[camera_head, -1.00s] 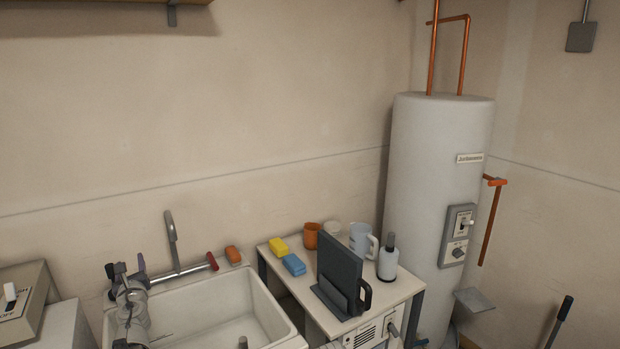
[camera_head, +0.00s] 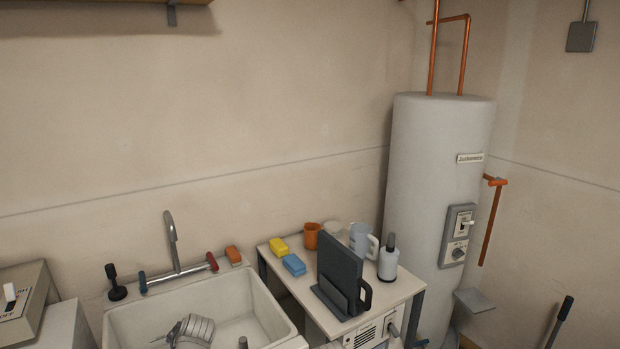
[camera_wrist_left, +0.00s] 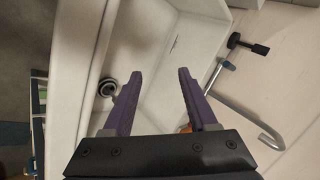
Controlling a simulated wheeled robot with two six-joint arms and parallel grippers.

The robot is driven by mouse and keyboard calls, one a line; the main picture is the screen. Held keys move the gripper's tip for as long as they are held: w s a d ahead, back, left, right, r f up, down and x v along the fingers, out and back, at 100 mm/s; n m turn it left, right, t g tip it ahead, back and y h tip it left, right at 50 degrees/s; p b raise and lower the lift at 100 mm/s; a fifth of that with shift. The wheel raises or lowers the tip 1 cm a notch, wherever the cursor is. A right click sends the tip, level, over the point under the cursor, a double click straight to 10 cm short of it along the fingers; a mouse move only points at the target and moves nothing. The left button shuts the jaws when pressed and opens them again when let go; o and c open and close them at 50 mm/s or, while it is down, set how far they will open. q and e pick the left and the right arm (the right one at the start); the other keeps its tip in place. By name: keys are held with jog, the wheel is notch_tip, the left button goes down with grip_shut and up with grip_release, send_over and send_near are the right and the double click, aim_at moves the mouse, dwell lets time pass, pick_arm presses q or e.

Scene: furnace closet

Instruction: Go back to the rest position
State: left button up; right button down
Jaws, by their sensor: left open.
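My left gripper (camera_wrist_left: 160,78) is open, with its two purple fingers apart and nothing between them. In the left wrist view it is above the white sink (camera_wrist_left: 205,35), with the round drain (camera_wrist_left: 107,88) left of the fingers. My right gripper is in neither view.
The tap (camera_head: 172,240), with a red and a blue handle, and a black plunger-like object (camera_head: 115,283) stand at the sink's back edge. The table (camera_head: 385,308) at right holds a yellow sponge (camera_head: 279,246), blue sponge (camera_head: 294,265), mugs, bottle and dark rack. A water heater (camera_head: 435,200) stands behind.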

pick_arm(q)
jog(key=s+d+f+n+g+h, duration=0.25)
jog(key=s+d, duration=0.25)
jog(key=d, duration=0.3)
jog(key=s+d+f+n+g+h, duration=0.25)
jog(key=s+d, duration=0.35)
jog(key=d, duration=0.3)
jog(key=s+d+f+m+b, duration=0.25)
jog(key=d+f+b, duration=0.25)
jog(key=f+b, duration=0.6)
jog(key=s+d+f+m+b, duration=0.1)
jog(key=s+d+f+b, duration=0.2)
jog(key=d+f+b, duration=0.6)
jog(key=a+r+p, duration=0.3)
jog(key=r+p, duration=1.3)
jog(key=shift+g, duration=0.3)
jog(key=shift+a, duration=0.15)
